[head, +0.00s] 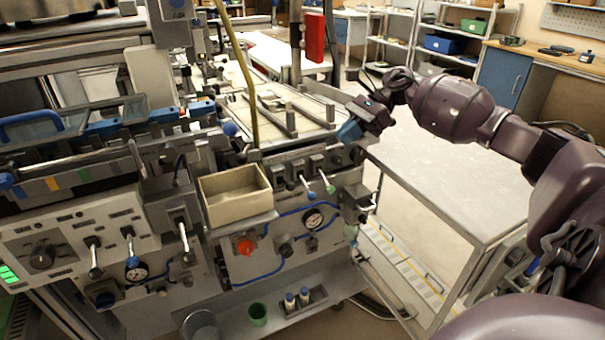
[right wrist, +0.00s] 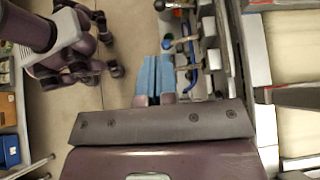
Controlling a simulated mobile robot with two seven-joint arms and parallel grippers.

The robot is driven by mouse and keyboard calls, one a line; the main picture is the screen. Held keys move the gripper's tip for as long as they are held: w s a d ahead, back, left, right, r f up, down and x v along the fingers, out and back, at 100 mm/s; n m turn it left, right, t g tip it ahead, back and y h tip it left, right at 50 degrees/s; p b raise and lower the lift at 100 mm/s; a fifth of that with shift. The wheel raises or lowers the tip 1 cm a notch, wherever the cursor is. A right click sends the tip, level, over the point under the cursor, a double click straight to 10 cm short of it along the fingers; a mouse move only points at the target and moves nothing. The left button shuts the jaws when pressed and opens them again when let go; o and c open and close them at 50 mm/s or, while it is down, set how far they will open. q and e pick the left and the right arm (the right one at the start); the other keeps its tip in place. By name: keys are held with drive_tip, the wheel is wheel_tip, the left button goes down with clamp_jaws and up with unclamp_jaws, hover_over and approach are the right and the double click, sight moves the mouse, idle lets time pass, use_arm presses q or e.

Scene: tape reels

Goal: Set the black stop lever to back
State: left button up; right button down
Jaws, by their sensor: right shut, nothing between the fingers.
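My right gripper (head: 350,131) has blue fingertips, pressed together and empty. It hangs above the right front corner of the machine (head: 345,185), apart from the levers. The right wrist view shows its two blue fingers (right wrist: 155,78) side by side, with the machine's front parts just to their right. The front panel carries several dark lever mounts. More levers stand at the left, one pale-handled (head: 94,258). I cannot tell which one is the black stop lever. My left gripper is not in view.
An open beige box (head: 235,195) sits on the machine's front ledge. A grey-topped table (head: 455,185) stands right of the machine. Open floor lies beyond it.

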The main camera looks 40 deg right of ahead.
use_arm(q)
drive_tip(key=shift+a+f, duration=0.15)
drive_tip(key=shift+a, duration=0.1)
use_arm(e)
drive_tip(key=shift+r, duration=0.1)
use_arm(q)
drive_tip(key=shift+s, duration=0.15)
use_arm(e)
approach(286, 184)
drive_tip(key=a+f, duration=0.4)
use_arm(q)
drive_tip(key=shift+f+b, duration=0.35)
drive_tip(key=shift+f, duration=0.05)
use_arm(e)
drive_tip(key=shift+w+a+f, duration=0.15)
drive_tip(key=shift+w+f, duration=0.05)
drive_tip(key=shift+w, duration=0.1)
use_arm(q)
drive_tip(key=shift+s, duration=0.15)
